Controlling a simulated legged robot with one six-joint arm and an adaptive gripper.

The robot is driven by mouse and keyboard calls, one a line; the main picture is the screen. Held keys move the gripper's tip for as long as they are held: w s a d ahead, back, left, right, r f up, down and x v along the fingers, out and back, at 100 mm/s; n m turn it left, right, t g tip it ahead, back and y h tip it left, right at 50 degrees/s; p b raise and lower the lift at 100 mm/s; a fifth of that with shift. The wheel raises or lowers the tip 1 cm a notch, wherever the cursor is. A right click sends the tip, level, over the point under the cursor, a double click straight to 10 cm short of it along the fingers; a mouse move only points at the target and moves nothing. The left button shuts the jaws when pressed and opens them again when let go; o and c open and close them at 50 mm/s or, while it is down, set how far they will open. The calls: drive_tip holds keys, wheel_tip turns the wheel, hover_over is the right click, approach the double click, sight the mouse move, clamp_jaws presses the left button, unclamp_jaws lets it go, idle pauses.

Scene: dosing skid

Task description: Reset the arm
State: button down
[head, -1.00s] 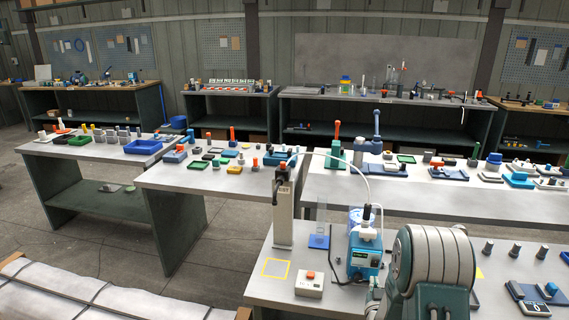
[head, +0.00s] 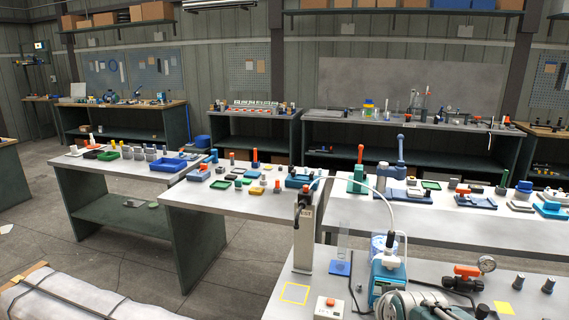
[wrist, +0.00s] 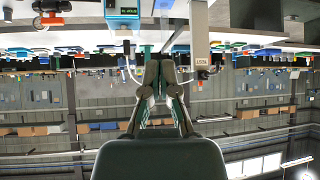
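My arm (head: 420,304) shows only in part, at the bottom edge of the head view, low over the near bench. My gripper (wrist: 162,62) is in the middle of the wrist view, which shows the room upside down. Its two fingers lean together toward their tips and look shut, with nothing seen between them. It does not show in the head view. The near bench carries a blue dosing pump (head: 387,277), a grey post (head: 304,236), a white box with a red button (head: 329,308) and a blue pad (head: 340,268).
A valve with an orange handle and gauge (head: 466,276) stands right of the pump. A yellow-outlined square (head: 294,293) on the near bench is empty. Several laden benches stand behind. A wrapped bundle (head: 75,297) lies at lower left. Open floor (head: 120,260) shows at left.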

drive_tip(key=s+a+r+g, duration=0.1)
drive_tip(key=s+g, duration=0.1)
drive_tip(key=s, duration=0.6)
drive_tip(key=s+a+r+n+g, duration=0.1)
drive_tip(key=s+a, duration=0.1)
drive_tip(key=s, duration=0.7)
drive_tip(key=shift+a+r+g+y, duration=0.25)
drive_tip(key=shift+r+g+y, duration=0.05)
drive_tip(key=shift+g+y, duration=0.1)
drive_tip(key=shift+s, duration=0.1)
